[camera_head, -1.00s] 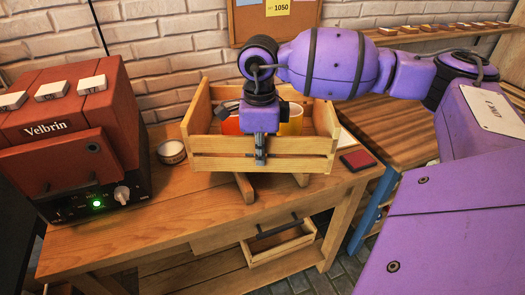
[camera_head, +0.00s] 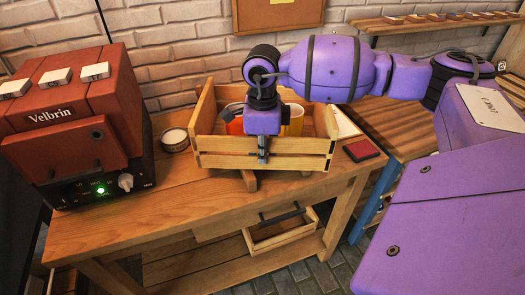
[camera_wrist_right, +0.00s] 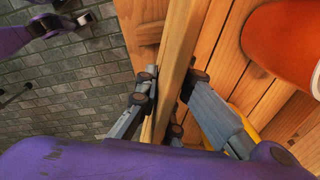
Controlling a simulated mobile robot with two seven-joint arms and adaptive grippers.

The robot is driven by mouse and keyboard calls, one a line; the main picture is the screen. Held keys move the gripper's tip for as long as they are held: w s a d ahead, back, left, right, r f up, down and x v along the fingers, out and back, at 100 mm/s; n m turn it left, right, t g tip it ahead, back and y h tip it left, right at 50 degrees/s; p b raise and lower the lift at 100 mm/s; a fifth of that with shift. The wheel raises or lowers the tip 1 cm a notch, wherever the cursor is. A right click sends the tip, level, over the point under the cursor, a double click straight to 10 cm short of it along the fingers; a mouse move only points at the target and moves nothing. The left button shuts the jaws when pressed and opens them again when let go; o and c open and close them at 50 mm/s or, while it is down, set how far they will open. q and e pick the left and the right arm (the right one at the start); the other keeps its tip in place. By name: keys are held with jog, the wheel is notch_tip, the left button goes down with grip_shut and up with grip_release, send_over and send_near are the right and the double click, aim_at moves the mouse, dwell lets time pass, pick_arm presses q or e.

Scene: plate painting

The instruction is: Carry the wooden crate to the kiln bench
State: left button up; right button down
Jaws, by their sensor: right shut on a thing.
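The wooden crate (camera_head: 218,161) is above the wooden bench (camera_head: 95,225), right of the red-brown Velbrin kiln (camera_head: 65,115). It looks nearly level and holds an orange-red cup (camera_head: 234,126) and a yellow cup (camera_head: 296,120). A wooden support (camera_head: 250,181) shows under it; I cannot tell whether they touch. My right gripper (camera_head: 263,155) is shut on the middle of the crate's near wall. In the right wrist view its fingers (camera_wrist_right: 170,90) pinch that wall's top edge. A purple part with grey links (camera_wrist_right: 70,22), probably my left gripper, shows at the upper left there; its jaws are unclear.
A round white-topped tin (camera_head: 175,139) stands between kiln and crate. A dark red pad (camera_head: 361,150) lies right of the crate. A slatted wooden table (camera_head: 405,130) adjoins on the right. The bench's front left is clear.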

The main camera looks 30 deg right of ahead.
jog(key=c, duration=2.4)
grip_release()
jog(key=o, duration=0.5)
jog(key=shift+s, duration=0.1)
